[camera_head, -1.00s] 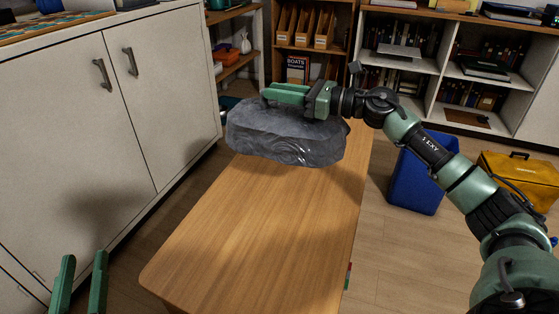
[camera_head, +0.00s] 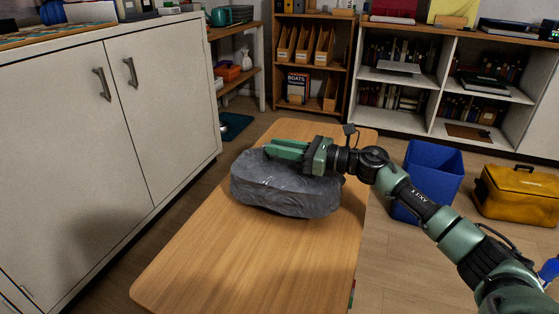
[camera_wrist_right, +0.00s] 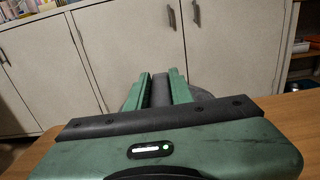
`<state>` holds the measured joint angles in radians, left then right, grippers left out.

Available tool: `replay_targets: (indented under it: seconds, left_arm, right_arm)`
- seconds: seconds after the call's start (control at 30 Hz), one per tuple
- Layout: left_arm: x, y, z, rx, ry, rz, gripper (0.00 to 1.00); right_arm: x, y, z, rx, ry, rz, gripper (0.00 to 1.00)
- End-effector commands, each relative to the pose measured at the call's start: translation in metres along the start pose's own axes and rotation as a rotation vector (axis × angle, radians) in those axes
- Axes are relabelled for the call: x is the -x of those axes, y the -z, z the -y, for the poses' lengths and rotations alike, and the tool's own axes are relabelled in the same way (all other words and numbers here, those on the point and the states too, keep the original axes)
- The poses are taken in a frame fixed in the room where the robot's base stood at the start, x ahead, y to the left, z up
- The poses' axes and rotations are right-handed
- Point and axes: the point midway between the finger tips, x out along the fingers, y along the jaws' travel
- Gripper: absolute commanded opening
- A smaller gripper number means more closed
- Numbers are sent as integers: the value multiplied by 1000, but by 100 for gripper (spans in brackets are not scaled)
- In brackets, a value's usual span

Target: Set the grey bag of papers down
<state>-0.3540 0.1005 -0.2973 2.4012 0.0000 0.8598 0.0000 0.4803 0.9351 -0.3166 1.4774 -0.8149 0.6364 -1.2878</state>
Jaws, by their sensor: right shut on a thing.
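The grey bag of papers (camera_head: 285,190) is a lumpy, shiny dark-grey bundle in the middle of the head view, at the wooden table (camera_head: 235,262). No clear gap shows beneath it, but I cannot tell for sure whether it bears on the tabletop. My right gripper (camera_head: 274,149) is at the top of the bag and shut on it, its green fingers pointing left. In the right wrist view, grey bag material (camera_wrist_right: 161,90) shows between the two fingers. My left gripper is out of view.
A white cabinet (camera_head: 150,120) stands along the left side of the table. A blue bin (camera_head: 432,170) and a yellow toolbox (camera_head: 518,195) stand on the floor to the right. Shelves (camera_head: 440,100) line the back. The table's near part is clear.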

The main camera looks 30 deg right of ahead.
Motion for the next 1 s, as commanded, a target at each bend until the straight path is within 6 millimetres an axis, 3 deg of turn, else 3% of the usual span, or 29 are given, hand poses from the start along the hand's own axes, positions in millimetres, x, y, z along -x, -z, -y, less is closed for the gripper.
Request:
replay_targets:
  seconds: [0.2,0.57,0.6,0.67,1.0]
  left_arm:
    - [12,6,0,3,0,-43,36]
    - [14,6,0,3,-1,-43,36]
    - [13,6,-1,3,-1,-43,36]
    - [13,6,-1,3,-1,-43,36]
    - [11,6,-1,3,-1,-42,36]
  right_arm:
    - [0,31,0,-3,1,2,0]
    - [0,34,0,0,0,2,0]
    - [0,35,0,-1,0,0,27]
    - [0,35,0,-1,0,-1,44]
    - [0,33,0,-1,0,0,44]
